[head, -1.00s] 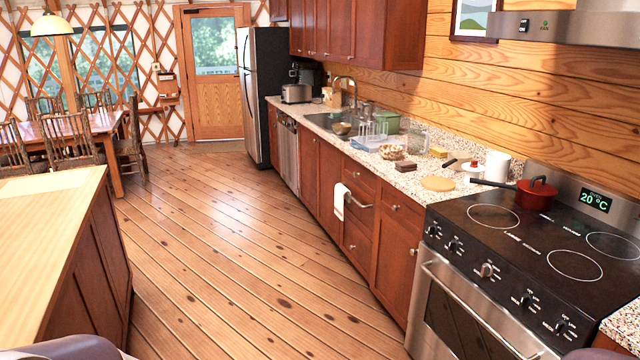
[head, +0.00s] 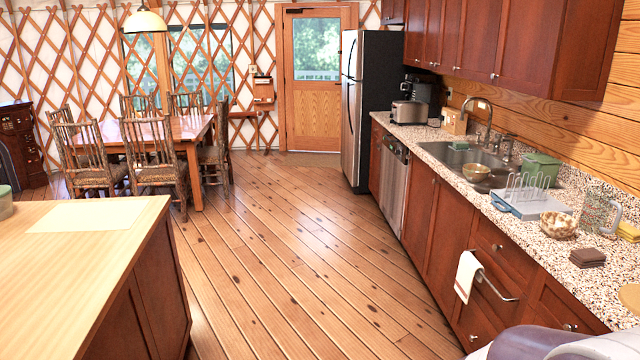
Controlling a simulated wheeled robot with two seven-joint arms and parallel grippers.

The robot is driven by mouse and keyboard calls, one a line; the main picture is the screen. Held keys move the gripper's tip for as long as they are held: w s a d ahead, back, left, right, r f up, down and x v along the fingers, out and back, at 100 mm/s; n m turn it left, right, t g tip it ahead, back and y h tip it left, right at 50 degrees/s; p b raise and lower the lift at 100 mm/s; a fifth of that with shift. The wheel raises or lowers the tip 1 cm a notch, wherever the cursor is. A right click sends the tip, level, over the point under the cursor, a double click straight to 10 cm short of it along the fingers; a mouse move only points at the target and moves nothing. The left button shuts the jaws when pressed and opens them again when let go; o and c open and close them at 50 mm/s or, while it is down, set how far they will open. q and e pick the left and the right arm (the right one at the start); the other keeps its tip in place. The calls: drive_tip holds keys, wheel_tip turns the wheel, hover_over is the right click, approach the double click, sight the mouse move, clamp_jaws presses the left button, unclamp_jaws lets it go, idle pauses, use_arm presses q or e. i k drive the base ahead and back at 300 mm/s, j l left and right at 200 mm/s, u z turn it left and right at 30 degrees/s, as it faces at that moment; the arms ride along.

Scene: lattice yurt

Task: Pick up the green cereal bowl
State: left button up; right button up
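No green cereal bowl can be made out for certain. A green rounded thing (head: 5,203) on the island is cut off by the left edge of the head view, and I cannot tell if it is a bowl. A bowl (head: 476,172) sits at the sink, its colour looking brownish or metallic rather than green. A patterned bowl (head: 558,224) with pale contents stands on the right counter. Neither of my grippers shows; only a purple and white part of my own arm is at the bottom right.
The wooden island (head: 150,222) stands at the left, and the speckled counter (head: 510,208) runs along the right. A dining table (head: 185,133) with chairs is at the back left. The floor between is clear.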

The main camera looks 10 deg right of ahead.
sight(475, 173)
drive_tip(key=i+l+z, duration=0.15)
drive_tip(key=i, duration=0.4)
drive_tip(key=i+z, duration=0.2)
drive_tip(key=i, duration=0.35)
drive_tip(key=i+z, duration=0.15)
drive_tip(key=i, duration=0.4)
drive_tip(key=i+j+z, duration=0.2)
drive_tip(key=i, duration=0.35)
drive_tip(key=i+j+z, duration=0.15)
drive_tip(key=i, duration=0.4)
drive_tip(key=i+z, duration=0.85)
drive_tip(key=i+j+z, duration=0.3)
drive_tip(key=z, duration=0.15)
drive_tip(key=i+j+z, duration=0.65)
drive_tip(key=j+z, duration=0.2)
drive_tip(key=i+j+z, duration=0.2)
drive_tip(key=j+z, duration=0.25)
